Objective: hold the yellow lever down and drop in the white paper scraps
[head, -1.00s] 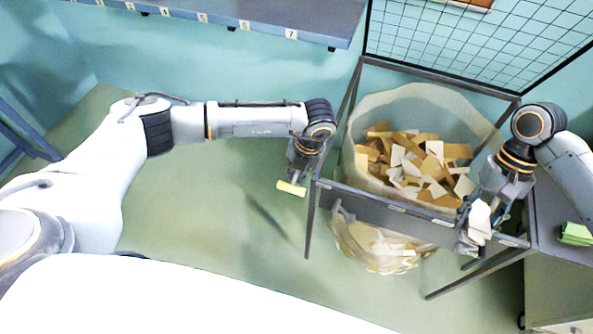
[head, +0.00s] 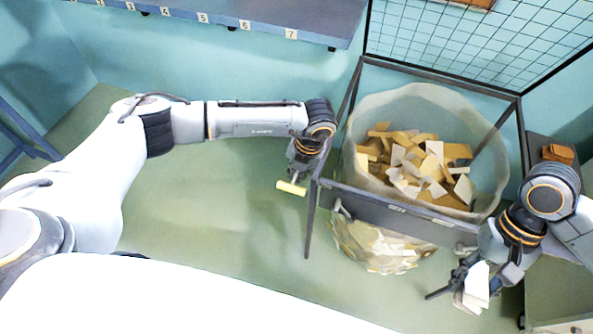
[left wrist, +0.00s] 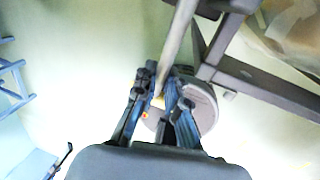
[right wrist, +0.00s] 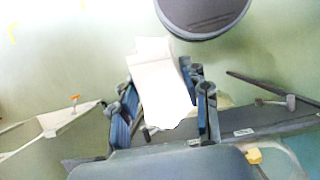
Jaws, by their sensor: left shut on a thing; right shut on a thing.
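The yellow lever (head: 291,187) sticks out at the left front of the bag frame. My right gripper (head: 470,278) is shut on white paper scraps (head: 476,287), in front of and right of the frame, outside the bag. In the right wrist view the white scraps (right wrist: 158,88) stand up between the fingers. The clear bag (head: 365,112) is open at the top and holds brown and white scraps.
A dark metal frame (head: 400,216) with a front rail surrounds the bag. A side table at right bears an orange-brown object (head: 558,153). A numbered blue shelf (head: 230,18) is on the back wall, beside a wire grid (head: 460,45). Floor at left is clear.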

